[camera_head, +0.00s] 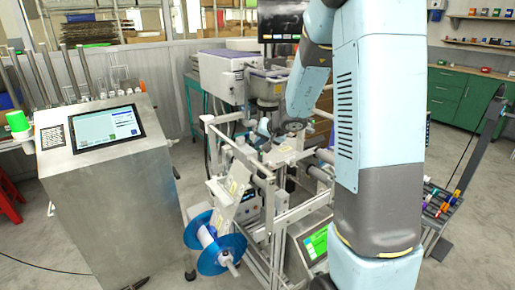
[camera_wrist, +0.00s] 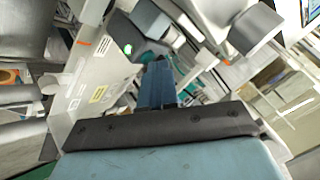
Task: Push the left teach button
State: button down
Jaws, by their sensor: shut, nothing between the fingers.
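My gripper (camera_wrist: 158,68) shows in the wrist view as narrow blue fingers, shut together and empty, beyond a dark bar. Left of the fingers is a pale grey housing (camera_wrist: 97,92) with several small labels. A small round green spot (camera_wrist: 128,49) shows near the fingertips, up and to the left; I cannot tell whether it is a button. I cannot pick out the left teach button for certain in either view. In the head view my arm reaches over the metal frame machine (camera_head: 268,190), and I cannot make out the fingertips there.
A steel console with a screen (camera_head: 105,128) stands at the left. A blue film reel (camera_head: 235,257) hangs on the machine's front, and a green-lit screen (camera_head: 317,242) sits low by my arm. Grey machine parts (camera_wrist: 255,28) crowd the upper right of the wrist view.

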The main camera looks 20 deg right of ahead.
jog(key=shift+r, duration=0.8)
jog(key=shift+r, duration=0.15)
jog(key=shift+r, duration=2.4)
jog(key=s+a+r+n+g, duration=0.1)
jog(key=s+a+r+n, duration=0.2)
jog(key=s, duration=0.6)
jog(key=s+a+r+g, duration=0.1)
jog(key=s+a+r, duration=0.1)
jog(key=s+r, duration=0.5)
jog(key=s+d+h, duration=0.2)
jog(key=s, duration=0.8)
jog(key=s+d+n+h, duration=0.1)
jog(key=s+d, duration=0.1)
jog(key=s, duration=0.8)
jog(key=shift+d+f+g+h, duration=0.2)
jog(key=shift+f+g+h, duration=0.15)
jog(key=shift+g+h, duration=0.05)
